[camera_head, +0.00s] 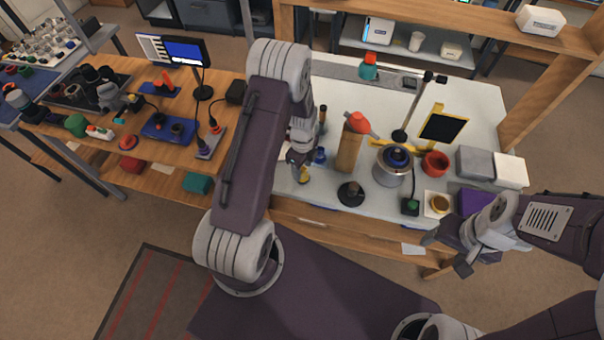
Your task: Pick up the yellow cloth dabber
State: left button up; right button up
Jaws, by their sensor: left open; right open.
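A small yellow item that looks like the cloth dabber (304,175) is on the white worktop near its front edge, partly covered by my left gripper. My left gripper (301,164) points down right at it; its fingers are small and partly hidden, and I cannot tell whether they touch it. It is open. My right gripper (448,254) is open and empty, in front of the worktop's front edge at the right.
Close by on the white worktop (470,105) stand a small blue bottle (320,156), a tan bottle with a red top (349,148), a black round base (351,193) and a metal pot (392,166). A red bowl (435,163) and grey box (475,163) are further right.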

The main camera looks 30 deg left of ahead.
pick_arm(q)
notch_tip(320, 180, down, 2)
jog(key=shift+w+d+f, duration=0.1)
jog(key=shift+f, duration=0.05)
grip_shut()
notch_tip(320, 180, up, 4)
jog(key=shift+w+f+b, duration=0.1)
jog(key=shift+b, duration=0.2)
jog(key=s+d+r, duration=0.7)
jog(key=s, duration=0.2)
jog(key=shift+d+r+b, duration=0.15)
jog(key=shift+d+b, duration=0.25)
